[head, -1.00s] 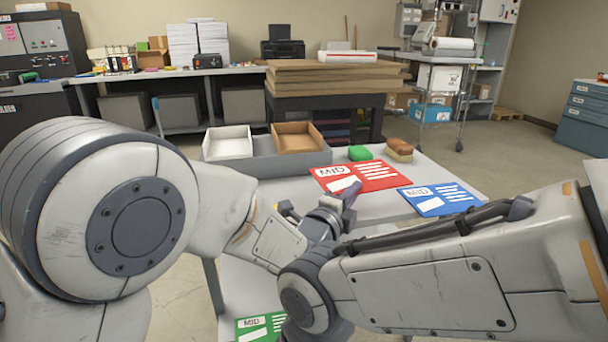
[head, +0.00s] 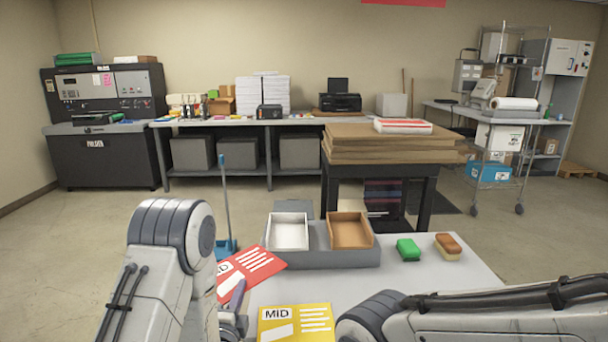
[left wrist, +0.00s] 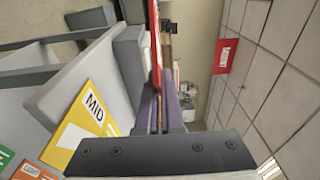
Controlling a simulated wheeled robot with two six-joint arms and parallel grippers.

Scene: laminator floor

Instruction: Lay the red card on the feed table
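The red card (head: 252,266) is in my left gripper (head: 238,306), tilted, over the left edge of the light grey worktable (head: 470,272). In the left wrist view the red card (left wrist: 156,50) shows edge-on between the purple fingers of my left gripper (left wrist: 160,112), which are shut on it. My right arm crosses the lower right of the head view; its gripper is out of view. A dark machine with a grey flat front (head: 105,128) stands at the back left; I cannot tell whether this flat part is the feed table.
A yellow card (head: 296,322) lies on the worktable. A grey holder with a white tray (head: 289,232) and a brown tray (head: 350,230) stands behind it. A green block (head: 408,249) and a brown sponge (head: 448,247) lie at right. Open floor (head: 90,215) stretches at left.

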